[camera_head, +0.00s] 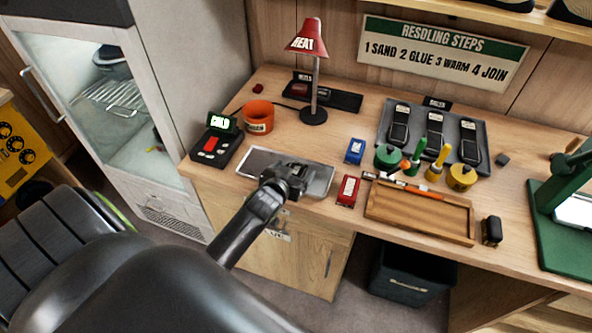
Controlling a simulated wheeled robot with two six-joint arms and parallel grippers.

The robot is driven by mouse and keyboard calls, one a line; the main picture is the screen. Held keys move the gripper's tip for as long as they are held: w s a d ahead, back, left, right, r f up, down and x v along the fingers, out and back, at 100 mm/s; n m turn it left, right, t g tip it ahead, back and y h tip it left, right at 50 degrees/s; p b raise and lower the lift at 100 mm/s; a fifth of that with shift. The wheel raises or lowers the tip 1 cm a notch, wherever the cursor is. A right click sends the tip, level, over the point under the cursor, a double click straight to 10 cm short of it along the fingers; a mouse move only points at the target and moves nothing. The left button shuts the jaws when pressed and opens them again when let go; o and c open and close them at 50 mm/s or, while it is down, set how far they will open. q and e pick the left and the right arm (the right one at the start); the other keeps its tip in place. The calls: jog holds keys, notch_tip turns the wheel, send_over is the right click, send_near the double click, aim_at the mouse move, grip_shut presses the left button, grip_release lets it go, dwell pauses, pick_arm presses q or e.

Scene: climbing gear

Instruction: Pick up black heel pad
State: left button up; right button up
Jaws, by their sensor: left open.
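My left gripper (293,172) is over the pale metal tray (258,160) at the front left of the bench and hides part of it. It is open; its fingers are small and dark here, and I cannot tell whether anything lies between or under them. I cannot tell for sure which thing is the black heel pad. A small black block (491,231) stands at the right of the wooden tray, and a small dark grey block (502,159) lies farther back. Both are well to the right of the gripper. My right gripper is not in view.
A red lamp (307,40), an orange cup (259,117) and a black box with a green display (213,145) stand behind and left. Red (348,190) and blue (355,151) blocks, glue pots and a wooden tray (418,213) are on the right. A grey tray (456,125) holds black soles.

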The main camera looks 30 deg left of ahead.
pick_arm(q)
jog(key=shift+c, duration=0.4)
jog(key=c, duration=1)
jog(key=shift+r, duration=0.1)
